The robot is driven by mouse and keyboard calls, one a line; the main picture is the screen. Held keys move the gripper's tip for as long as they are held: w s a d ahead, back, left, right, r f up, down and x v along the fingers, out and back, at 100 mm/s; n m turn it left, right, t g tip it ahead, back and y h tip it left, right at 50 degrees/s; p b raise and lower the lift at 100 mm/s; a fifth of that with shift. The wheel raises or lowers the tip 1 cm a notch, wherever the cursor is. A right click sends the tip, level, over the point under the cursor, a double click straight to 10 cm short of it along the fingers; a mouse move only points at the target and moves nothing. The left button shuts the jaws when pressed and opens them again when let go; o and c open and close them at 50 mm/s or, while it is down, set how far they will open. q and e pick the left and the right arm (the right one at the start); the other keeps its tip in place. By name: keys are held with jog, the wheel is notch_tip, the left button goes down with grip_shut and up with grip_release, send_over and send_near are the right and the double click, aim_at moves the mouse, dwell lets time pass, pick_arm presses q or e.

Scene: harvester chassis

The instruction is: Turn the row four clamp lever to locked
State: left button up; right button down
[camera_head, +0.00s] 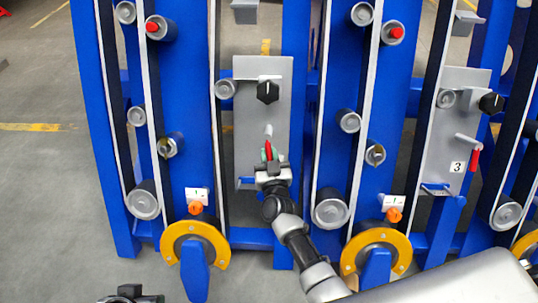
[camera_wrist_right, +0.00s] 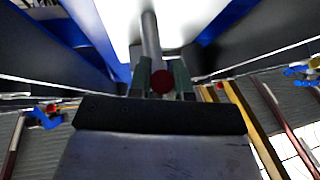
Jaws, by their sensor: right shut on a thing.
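A clamp lever with a red grip (camera_head: 268,149) hangs from a grey panel (camera_head: 245,130) at the centre of the head view, pointing down. Its row number is not visible. My right gripper (camera_head: 269,158) is shut on the red grip from below. In the right wrist view the fingers (camera_wrist_right: 161,78) stand on both sides of the red lever end (camera_wrist_right: 162,82), with the metal shaft rising beyond. My left gripper (camera_head: 130,296) shows only partly at the bottom edge, away from the panel; its jaws are unclear.
A black knob (camera_head: 267,91) sits above the lever on the same panel. A second grey panel (camera_head: 455,120) at right carries a red-tipped lever (camera_head: 474,158) and a label "3". Blue posts with rollers flank the panel; yellow-rimmed wheels (camera_head: 195,229) stand low in front. Floor is clear at left.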

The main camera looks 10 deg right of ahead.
jog(key=c, duration=1.1)
grip_release()
jog(key=shift+o, duration=0.2)
pick_arm(q)
jog(key=shift+s+a+r+g+p, duration=0.15)
jog(key=shift+s+r+p, duration=0.1)
jog(key=shift+r+p, duration=0.3)
jog(key=shift+s+r+g+p, duration=0.15)
jog(key=shift+s+r+p, duration=0.1)
jog(key=shift+r+p, duration=0.25)
pick_arm(e)
jog(key=s+f, duration=0.1)
jog(key=s, duration=0.9)
jog(key=shift+s+a+f, duration=0.2)
jog(key=shift+s+a, duration=0.15)
jog(key=shift+s, duration=0.05)
pick_arm(q)
jog(key=shift+f, duration=0.1)
